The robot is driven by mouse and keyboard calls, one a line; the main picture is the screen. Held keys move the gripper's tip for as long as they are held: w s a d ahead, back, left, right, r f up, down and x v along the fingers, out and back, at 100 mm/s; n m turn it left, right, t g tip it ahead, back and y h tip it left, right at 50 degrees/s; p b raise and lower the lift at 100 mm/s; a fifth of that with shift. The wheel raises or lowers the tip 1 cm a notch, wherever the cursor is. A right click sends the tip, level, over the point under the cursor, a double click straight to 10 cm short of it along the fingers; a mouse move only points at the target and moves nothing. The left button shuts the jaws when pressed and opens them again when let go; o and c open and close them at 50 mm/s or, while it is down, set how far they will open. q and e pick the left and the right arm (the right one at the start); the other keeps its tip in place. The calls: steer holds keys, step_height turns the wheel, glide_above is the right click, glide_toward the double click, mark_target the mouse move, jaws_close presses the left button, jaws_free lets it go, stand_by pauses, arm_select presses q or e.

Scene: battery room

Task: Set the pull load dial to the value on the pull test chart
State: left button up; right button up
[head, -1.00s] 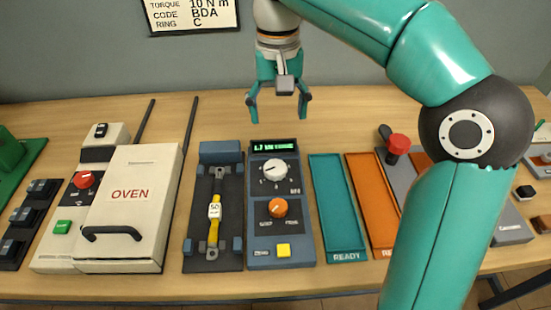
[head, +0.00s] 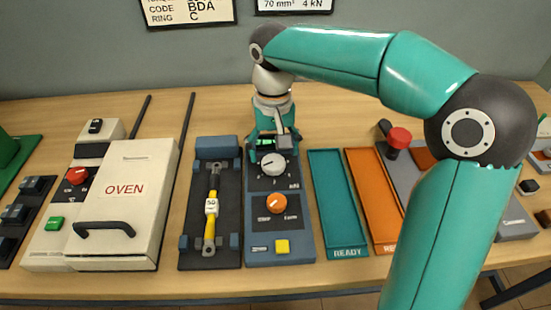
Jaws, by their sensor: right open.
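The pull tester's control box (head: 258,225) is blue-grey and stands mid-bench. Its white load dial (head: 273,165) is near the top, with an orange knob (head: 276,203) and a yellow button (head: 282,246) below. My right gripper (head: 273,158) is open, pointing down at the top of the box, just behind or over the white dial. I cannot tell whether it touches the dial. It hides most of the green display. The chart (head: 293,4) on the wall is cut off at the top; "70 mm² 4 kN" shows. My left gripper is not in view.
Left of the box is a dark test bed (head: 228,230) holding a yellow-ended cable (head: 211,205) tagged 50. An oven (head: 132,200) stands further left. A teal READY tray (head: 335,205) and an orange tray (head: 373,200) lie to the right.

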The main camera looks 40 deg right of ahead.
mark_target(273, 164)
steer(key=shift+f, duration=1.4)
steer(key=c, duration=1.2)
steer(key=shift+o, duration=0.2)
steer(key=shift+n, duration=0.5)
steer(key=o, duration=1.2)
steer(key=shift+c, duration=0.2)
steer(key=shift+r, duration=0.1)
